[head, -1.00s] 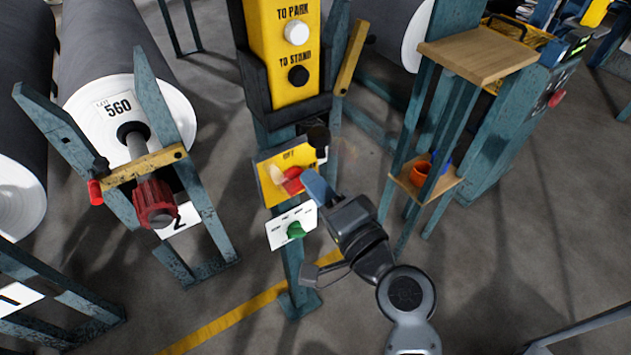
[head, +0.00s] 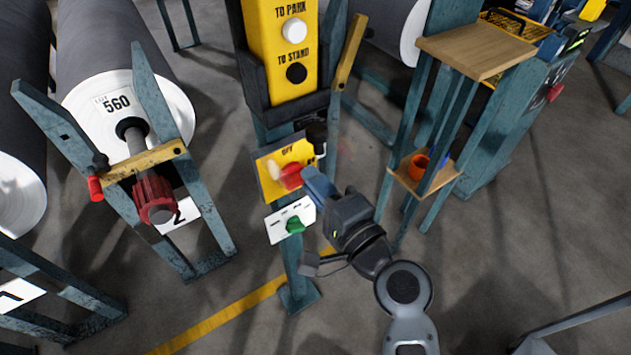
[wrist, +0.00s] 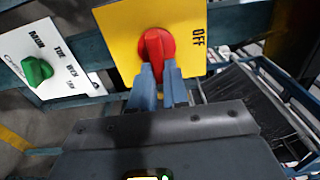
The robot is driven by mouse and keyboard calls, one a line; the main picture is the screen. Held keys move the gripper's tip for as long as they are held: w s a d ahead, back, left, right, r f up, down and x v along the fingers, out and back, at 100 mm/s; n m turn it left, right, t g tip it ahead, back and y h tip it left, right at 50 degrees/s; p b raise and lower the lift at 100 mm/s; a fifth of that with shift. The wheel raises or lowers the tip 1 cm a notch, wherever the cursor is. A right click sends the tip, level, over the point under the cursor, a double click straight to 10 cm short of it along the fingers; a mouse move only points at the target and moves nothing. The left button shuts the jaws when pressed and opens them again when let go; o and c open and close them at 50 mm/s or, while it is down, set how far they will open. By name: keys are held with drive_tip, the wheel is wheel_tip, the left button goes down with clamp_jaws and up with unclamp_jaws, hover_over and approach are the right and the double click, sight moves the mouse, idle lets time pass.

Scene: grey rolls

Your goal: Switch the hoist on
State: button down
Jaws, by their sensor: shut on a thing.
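The hoist switch is a red rotary knob (wrist: 157,52) on a yellow plate (wrist: 120,35) marked OFF. In the head view the red knob (head: 291,175) and yellow plate (head: 268,186) are on a teal post. In the wrist view the blue fingers of my gripper (wrist: 158,75) are shut on the knob's near end. In the head view my gripper (head: 312,183) reaches the knob from the right, and its fingers hide part of the plate. The ON side of the plate cannot be read.
Below the yellow plate is a white plate with a green selector knob (head: 294,225). Above is a yellow box (head: 284,55) with a white and a black button. A roll marked 560 (head: 128,80) is at left. A wooden-topped stand (head: 478,52) is at right.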

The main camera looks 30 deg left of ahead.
drive_tip(key=c, duration=1.1)
unclamp_jaws()
drive_tip(key=shift+v, duration=3.95)
drive_tip(key=shift+f, duration=0.1)
drive_tip(key=s+d+f+t+h+p, duration=0.1)
drive_tip(key=s+d+f+t+h, duration=0.1)
drive_tip(key=s+d+h, duration=0.35)
drive_tip(key=s+d+f+m+t+h+p, duration=0.1)
drive_tip(key=s+d+f+t+h, duration=0.1)
drive_tip(key=d, duration=0.7)
drive_tip(key=s+d+f+t+h+p, duration=0.1)
drive_tip(key=s+d+f+t+h, duration=0.2)
drive_tip(key=d, duration=0.4)
drive_tip(key=s+d+r+n+h+p, duration=0.1)
drive_tip(key=s+d+r+n+h, duration=0.1)
drive_tip(key=s+d+r, duration=0.2)
drive_tip(key=s+d+r+n+h+p, duration=0.1)
drive_tip(key=s+d+r+h, duration=0.1)
drive_tip(key=s+d+r, duration=0.2)
drive_tip(key=s+d+r+n+t+h+p, duration=0.1)
drive_tip(key=s+d+r+n+h, duration=0.1)
drive_tip(key=s+d+r, duration=0.3)
drive_tip(key=shift+s+d+r+n, duration=0.1)
drive_tip(key=shift+s+r+n, duration=0.2)
drive_tip(key=shift+s+r, duration=1.55)
